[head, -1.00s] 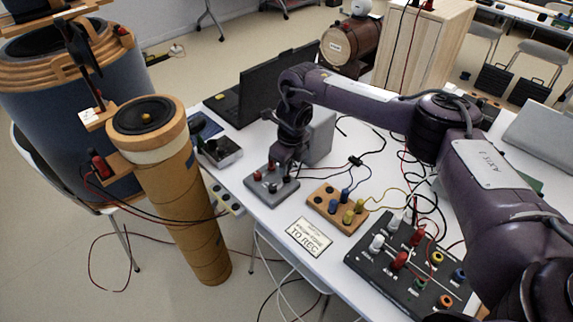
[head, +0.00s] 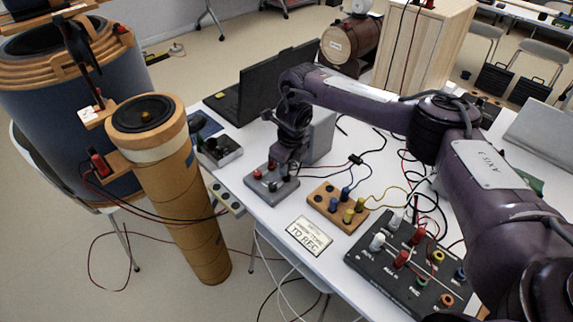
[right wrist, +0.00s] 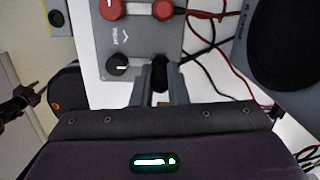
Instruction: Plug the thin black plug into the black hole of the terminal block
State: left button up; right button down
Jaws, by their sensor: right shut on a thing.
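The grey terminal block (head: 283,187) stands on the white table left of centre, with red and dark posts on its top. In the right wrist view its grey face (right wrist: 141,42) shows red caps and a black knob. My right gripper (head: 281,167) is over the right part of the block, pointing down. In the right wrist view my right gripper (right wrist: 159,78) is shut on a black piece, seemingly the thin black plug (right wrist: 160,72). The fingers hide its tip and the hole, so I cannot tell whether it is in. My left gripper is not in view.
A wooden block with colored plugs (head: 338,206) and a black panel (head: 408,270) lie to the right. A black laptop (head: 262,88) is behind, a cardboard tube (head: 185,200) to the left. Loose cables cross the table right of the gripper.

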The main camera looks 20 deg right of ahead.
jog(key=shift+f+b, duration=0.35)
jog(key=shift+f, duration=0.15)
jog(key=c, duration=1.3)
grip_release()
jog(key=shift+c, duration=0.2)
jog(key=shift+r, duration=0.15)
jog(key=shift+r+p, duration=2.8)
jog(key=shift+r, duration=0.85)
